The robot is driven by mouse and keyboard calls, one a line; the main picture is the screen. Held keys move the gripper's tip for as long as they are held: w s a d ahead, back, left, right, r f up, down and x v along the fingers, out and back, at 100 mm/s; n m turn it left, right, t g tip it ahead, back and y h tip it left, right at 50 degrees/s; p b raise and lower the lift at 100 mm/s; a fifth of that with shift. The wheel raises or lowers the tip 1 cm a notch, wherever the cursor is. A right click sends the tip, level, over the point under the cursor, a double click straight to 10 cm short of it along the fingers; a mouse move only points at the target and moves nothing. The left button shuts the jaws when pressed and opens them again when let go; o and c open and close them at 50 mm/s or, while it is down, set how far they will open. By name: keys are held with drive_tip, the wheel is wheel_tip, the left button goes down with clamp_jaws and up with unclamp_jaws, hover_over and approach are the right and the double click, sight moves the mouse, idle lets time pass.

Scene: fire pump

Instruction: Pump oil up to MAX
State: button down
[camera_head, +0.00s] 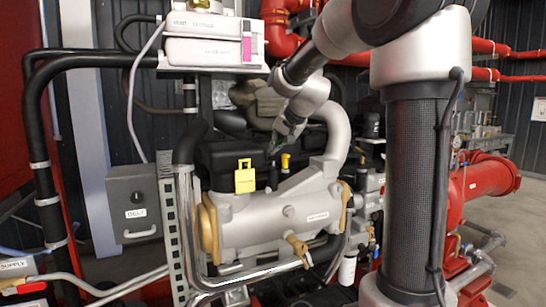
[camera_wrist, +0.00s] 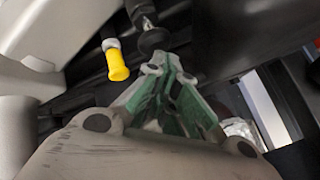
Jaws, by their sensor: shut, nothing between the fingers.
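My gripper (camera_head: 274,150) is shut and empty above the dark top of the engine in the head view. In the wrist view its fingertips (camera_wrist: 155,72) come together just below a black round knob on a stem (camera_wrist: 151,38); I cannot tell whether they touch it. A black upright post (camera_head: 273,176) shows right under the gripper in the head view. A small yellow-capped part (camera_head: 285,162) stands just right of the fingertips; its yellow end (camera_wrist: 117,66) is left of them in the wrist view. No oil level or MAX mark is readable.
The silver engine block (camera_head: 285,222) lies below, with a yellow tag (camera_head: 245,177) at its top. A white control box (camera_head: 212,50) is above left, a grey box (camera_head: 135,205) at left. A silver curved pipe (camera_head: 338,130) rises close to the right of the gripper.

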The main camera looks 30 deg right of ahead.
drive_tip(key=shift+f, duration=0.85)
idle(0.5)
drive_tip(key=shift+r, duration=1.45)
drive_tip(key=shift+r, duration=2.55)
